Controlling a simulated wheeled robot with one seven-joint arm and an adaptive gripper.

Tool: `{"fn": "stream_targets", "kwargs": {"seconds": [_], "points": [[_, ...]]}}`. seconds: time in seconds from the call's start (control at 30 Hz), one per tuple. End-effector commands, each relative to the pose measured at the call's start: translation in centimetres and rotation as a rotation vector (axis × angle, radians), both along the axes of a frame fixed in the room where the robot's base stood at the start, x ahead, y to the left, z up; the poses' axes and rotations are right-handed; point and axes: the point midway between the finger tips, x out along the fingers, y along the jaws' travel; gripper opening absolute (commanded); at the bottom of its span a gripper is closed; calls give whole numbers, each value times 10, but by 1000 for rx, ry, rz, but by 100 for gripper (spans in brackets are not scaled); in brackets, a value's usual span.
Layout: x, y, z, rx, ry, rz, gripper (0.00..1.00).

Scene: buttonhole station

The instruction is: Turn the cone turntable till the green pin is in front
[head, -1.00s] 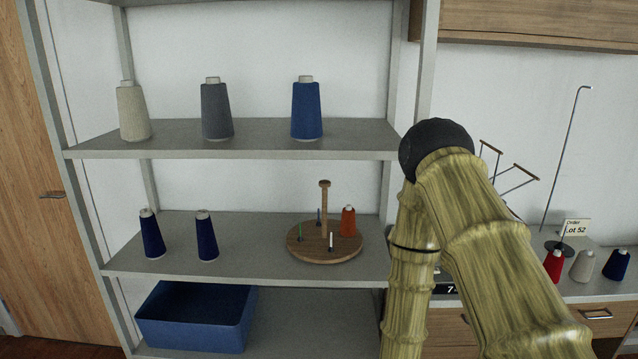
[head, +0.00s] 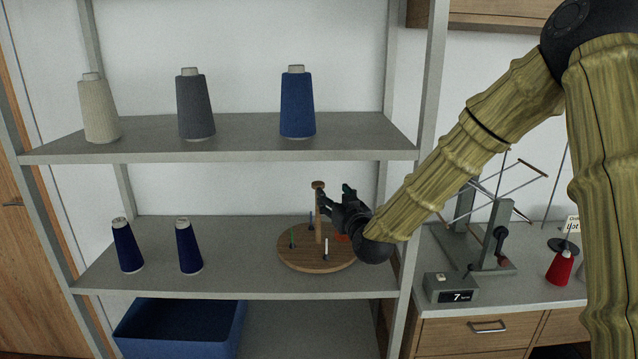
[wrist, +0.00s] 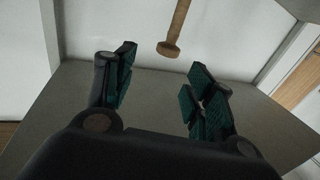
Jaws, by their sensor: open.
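The cone turntable (head: 300,258) is a round wooden disc on the middle shelf, with a wooden centre post (head: 318,225). The green pin (head: 292,238) stands at the disc's left side. A white pin (head: 326,249) stands at the front right and a blue pin (head: 310,220) at the back. My gripper (head: 335,198) is over the disc's right side, close to the upper part of the post. In the wrist view my gripper (wrist: 160,85) is open and empty, with the post's knobbed end (wrist: 168,48) beyond the fingers.
Two dark blue cones (head: 127,246) stand left on the same shelf (head: 232,275). The upper shelf (head: 240,140) above carries three cones. The shelf upright (head: 422,140) is right of the turntable. A blue bin (head: 180,330) sits below.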

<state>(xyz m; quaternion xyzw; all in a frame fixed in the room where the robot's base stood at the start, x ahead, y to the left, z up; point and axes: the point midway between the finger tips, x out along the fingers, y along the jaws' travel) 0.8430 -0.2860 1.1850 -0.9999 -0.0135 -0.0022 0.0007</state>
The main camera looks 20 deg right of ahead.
Motion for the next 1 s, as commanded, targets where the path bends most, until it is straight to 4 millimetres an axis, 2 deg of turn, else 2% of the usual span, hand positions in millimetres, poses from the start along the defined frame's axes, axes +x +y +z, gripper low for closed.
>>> {"fn": "stream_targets", "kwargs": {"seconds": [0.17, 0.6, 0.8, 1.0], "points": [[25, 10, 1, 0, 2, 10, 54], [87, 12, 1, 0, 2, 10, 54], [100, 11, -1, 0, 4, 9, 54], [103, 11, -2, 0, 4, 8, 54]]}}
